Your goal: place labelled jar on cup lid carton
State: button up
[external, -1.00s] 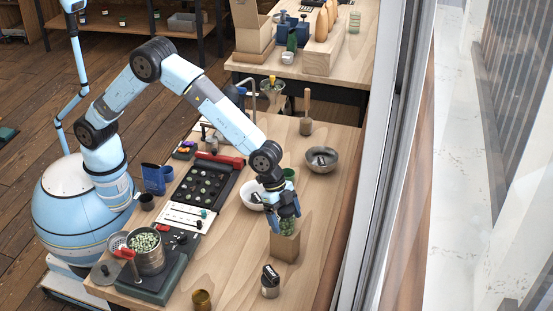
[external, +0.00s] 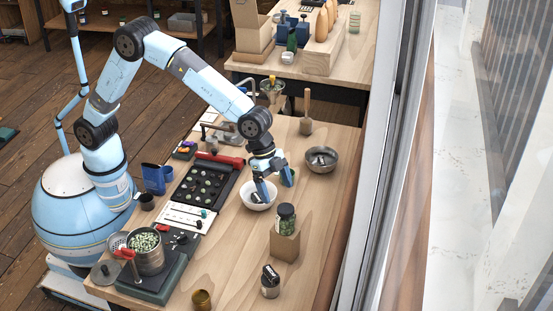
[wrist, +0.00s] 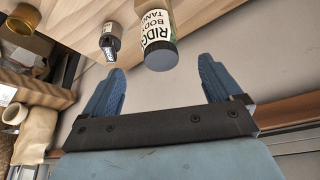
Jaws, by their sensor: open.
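The labelled jar (external: 286,216), with a dark lid and green contents, stands upright on the brown cup lid carton (external: 284,245) at the right of the table. The jar (wrist: 157,40) also shows in the wrist view, with its printed label facing the camera. My gripper (external: 270,192) is open and empty, over the white bowl area behind and left of the jar. In the wrist view its two blue fingers (wrist: 160,88) are spread apart, and the jar is beyond them, not between them.
A small dark-lidded jar (external: 270,281) and an amber cup (external: 201,300) stand near the front. A white bowl (external: 247,201) is beneath my gripper, and a metal bowl (external: 322,160) lies farther back. A sorting tray (external: 207,185) is at the left. The front right tabletop is mostly clear.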

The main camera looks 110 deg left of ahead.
jog(key=s+a+r+n, duration=0.1)
jog(key=s+a+r, duration=0.3)
jog(key=s+r, duration=0.6)
jog(key=s+a+r+n, duration=0.1)
jog(key=s+a+r, duration=0.5)
jog(key=s, duration=0.7)
jog(key=s+a+n+y, duration=0.1)
jog(key=s+a, duration=0.1)
jog(key=s, duration=1.2)
jog(key=s+a+n+t+y, duration=0.1)
jog(key=s+a+n, duration=0.1)
jog(key=s, duration=1.3)
jog(key=shift+s+a+f+t, duration=0.15)
jog(key=shift+a+f+t, duration=0.15)
jog(key=shift+f, duration=0.05)
